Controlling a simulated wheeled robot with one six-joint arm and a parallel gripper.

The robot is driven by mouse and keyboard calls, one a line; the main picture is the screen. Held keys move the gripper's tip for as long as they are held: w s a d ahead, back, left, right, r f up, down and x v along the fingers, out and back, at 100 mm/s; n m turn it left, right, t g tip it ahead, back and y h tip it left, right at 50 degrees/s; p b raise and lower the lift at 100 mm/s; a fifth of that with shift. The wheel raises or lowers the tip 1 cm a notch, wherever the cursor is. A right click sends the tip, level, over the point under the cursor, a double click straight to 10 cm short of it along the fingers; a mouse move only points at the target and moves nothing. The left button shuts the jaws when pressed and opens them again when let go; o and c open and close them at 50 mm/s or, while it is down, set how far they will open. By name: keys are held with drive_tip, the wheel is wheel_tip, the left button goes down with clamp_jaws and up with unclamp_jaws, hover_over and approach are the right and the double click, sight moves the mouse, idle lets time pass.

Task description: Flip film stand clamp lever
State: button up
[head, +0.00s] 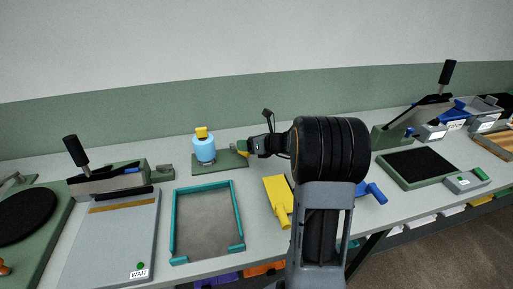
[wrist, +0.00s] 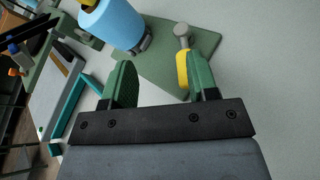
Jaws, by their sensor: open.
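The film stand has a green base plate (head: 213,166) with a light blue film roll (head: 204,149) standing upright on it, topped in yellow. In the wrist view the roll (wrist: 110,24) is at the upper left and the base plate (wrist: 158,52) is behind my fingers. A yellow lever-like part (wrist: 182,68), with a grey knobbed piece (wrist: 182,34) beyond it, shows just inside my right finger. I cannot tell whether they touch. My gripper (wrist: 160,78) is open, with the lever between its green fingers, nearer the right one. In the head view my gripper (head: 243,147) is at the base plate's right end.
A teal-edged tray (head: 175,222) lies in front of the stand, with a yellow tool (head: 277,196) to its right. A grey press with a raised lid (head: 107,180) stands at left, another (head: 415,120) at right. My arm hides part of the table's middle.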

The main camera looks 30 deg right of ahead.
drive_tip(key=s+a+r, duration=0.2)
drive_tip(key=s+r, duration=0.5)
drive_tip(key=s, duration=0.4)
drive_tip(key=shift+s+a+r, duration=0.2)
drive_tip(key=shift+s+a, duration=0.05)
drive_tip(key=shift+s, duration=0.05)
